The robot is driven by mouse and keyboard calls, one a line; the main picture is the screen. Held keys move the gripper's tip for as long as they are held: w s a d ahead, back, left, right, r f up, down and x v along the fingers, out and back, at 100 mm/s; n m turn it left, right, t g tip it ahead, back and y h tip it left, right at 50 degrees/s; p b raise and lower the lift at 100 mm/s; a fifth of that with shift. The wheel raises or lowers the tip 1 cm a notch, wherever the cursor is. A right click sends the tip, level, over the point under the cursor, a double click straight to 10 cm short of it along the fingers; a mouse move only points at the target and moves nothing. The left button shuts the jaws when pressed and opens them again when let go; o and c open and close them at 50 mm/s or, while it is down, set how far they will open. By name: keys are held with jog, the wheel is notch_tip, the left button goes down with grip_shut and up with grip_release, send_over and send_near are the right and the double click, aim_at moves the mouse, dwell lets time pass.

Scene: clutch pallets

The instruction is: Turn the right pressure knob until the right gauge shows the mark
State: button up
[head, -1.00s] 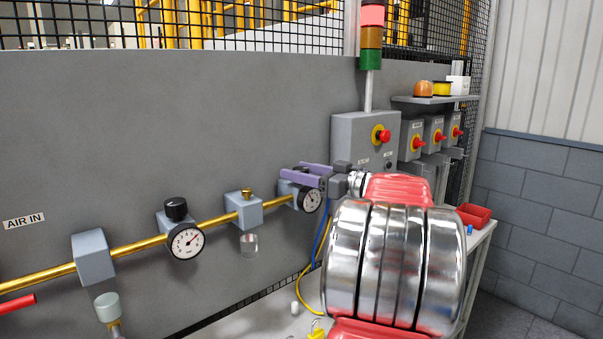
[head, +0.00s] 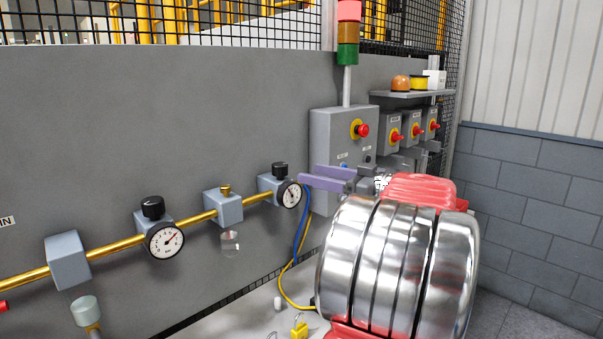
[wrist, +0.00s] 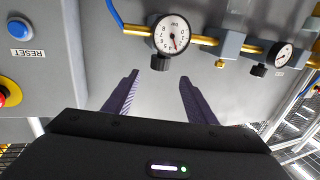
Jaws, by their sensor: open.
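The right pressure knob (head: 280,168) is black and sits on top of a grey regulator block on the brass pipe. The right gauge (head: 290,194), a white dial, faces out below it. My gripper (head: 308,180) has purple fingers and stands open just right of the knob, apart from it. In the wrist view, which is upside down, the open fingers (wrist: 160,78) point toward the knob (wrist: 160,62), with nothing between them. The gauge (wrist: 173,35) shows its needle pointing down and slightly right there, by a reddish line. I cannot tell whether needle and mark coincide.
A left knob (head: 153,206) and left gauge (head: 165,240) sit farther left on the pipe (head: 110,255). A grey control box (head: 335,140) with a red button stands behind my gripper. Blue and yellow hoses (head: 301,235) hang below the right gauge.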

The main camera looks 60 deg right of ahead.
jog(key=s, duration=0.2)
jog(key=shift+s, duration=0.3)
dwell(0.4)
